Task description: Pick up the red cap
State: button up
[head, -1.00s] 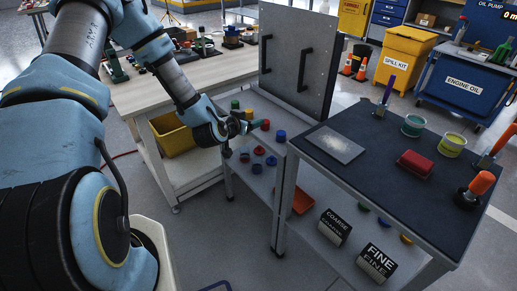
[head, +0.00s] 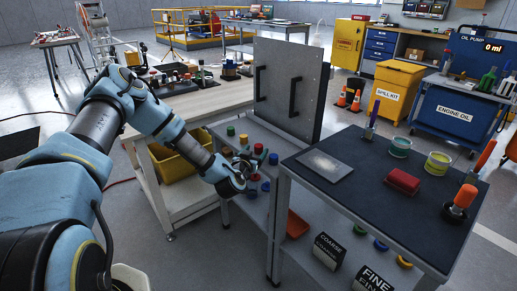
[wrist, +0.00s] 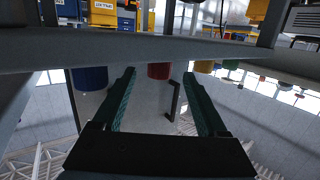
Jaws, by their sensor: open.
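My gripper (head: 252,160) is open and empty at the grey rack beside the upright panel. In the wrist view, a red cap (wrist: 159,71) appears between and beyond its two green fingers (wrist: 160,90), and no contact shows. A blue cap (wrist: 90,78) is left of the fingers there. In the head view, a red cap (head: 258,148) sits in the upper row, close to my gripper, with a blue cap (head: 273,158) to its right. Another red cap (head: 253,178) is lower, partly hidden by my arm. I cannot tell which red one the task means.
The grey upright panel (head: 290,85) stands just behind the caps. The dark-topped cart (head: 340,200) is to the right, holding a red block (head: 403,181). A wooden bench (head: 180,105) with a yellow bin (head: 180,158) below is to the left.

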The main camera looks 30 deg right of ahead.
aim_at(257, 150)
jog(key=x, duration=0.4)
jog(key=shift+f+p, duration=0.2)
jog(key=shift+p, duration=0.1)
jog(key=shift+c, duration=0.2)
grip_shut()
